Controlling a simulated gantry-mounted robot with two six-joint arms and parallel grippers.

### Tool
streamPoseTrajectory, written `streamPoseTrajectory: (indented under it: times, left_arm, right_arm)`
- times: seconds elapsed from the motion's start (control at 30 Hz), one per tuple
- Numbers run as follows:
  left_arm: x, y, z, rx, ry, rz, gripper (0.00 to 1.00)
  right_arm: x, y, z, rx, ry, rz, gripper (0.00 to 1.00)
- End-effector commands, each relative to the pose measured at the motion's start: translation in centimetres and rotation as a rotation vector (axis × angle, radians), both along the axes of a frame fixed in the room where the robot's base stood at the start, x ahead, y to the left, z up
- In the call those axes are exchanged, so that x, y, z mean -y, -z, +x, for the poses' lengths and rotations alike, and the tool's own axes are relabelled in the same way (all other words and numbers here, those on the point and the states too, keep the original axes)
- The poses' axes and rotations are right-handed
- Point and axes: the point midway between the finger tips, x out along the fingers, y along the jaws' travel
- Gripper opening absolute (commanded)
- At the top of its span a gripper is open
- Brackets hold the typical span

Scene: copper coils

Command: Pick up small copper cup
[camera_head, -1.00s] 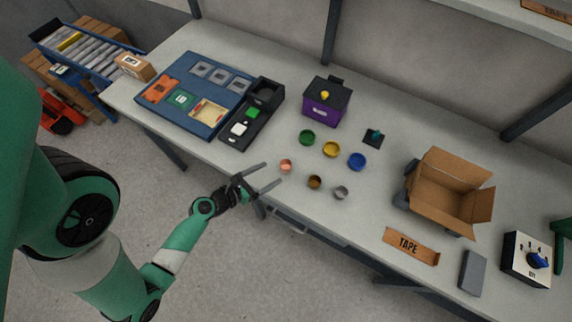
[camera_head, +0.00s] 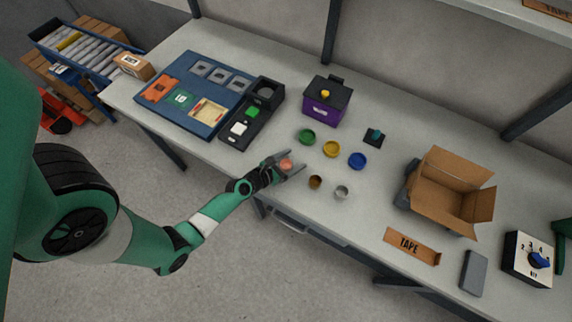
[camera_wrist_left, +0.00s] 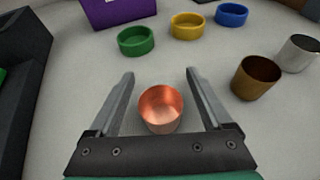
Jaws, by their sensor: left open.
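The small copper cup (camera_head: 286,165) stands upright near the front edge of the table. It also shows in the left wrist view (camera_wrist_left: 161,108), a shiny copper-pink cup seen from above into its open top. My left gripper (camera_head: 287,163) is open, with one finger on each side of the cup. In the left wrist view the fingers (camera_wrist_left: 159,78) reach past the cup, with a gap on both sides. A darker brown cup (camera_head: 315,182) and a grey metal cup (camera_head: 342,192) stand to its right. My right gripper is out of view.
A purple box (camera_head: 322,112) stands further back. A black tray (camera_head: 238,141) with blocks lies left of the gripper. An open cardboard box (camera_head: 440,211) stands to the right.

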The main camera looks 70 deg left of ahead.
Motion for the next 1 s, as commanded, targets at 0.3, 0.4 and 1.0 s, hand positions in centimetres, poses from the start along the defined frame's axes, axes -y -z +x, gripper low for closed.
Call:
streamPoseTrajectory:
  times: [0.3, 0.4, 1.0]
  left_arm:
    - [0.02, -0.03, -0.05, 0.0, 0.0, 0.0, 0.55]
    - [0.02, -0.04, -0.06, 0.0, 0.0, 0.0, 0.37]
    - [0.03, -0.81, -0.06, 0.0, 0.0, 0.001, 0.0]
  right_arm:
    - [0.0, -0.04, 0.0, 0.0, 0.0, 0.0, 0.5]
    - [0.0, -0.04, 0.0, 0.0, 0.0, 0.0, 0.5]
    - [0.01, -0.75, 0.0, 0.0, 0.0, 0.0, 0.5]
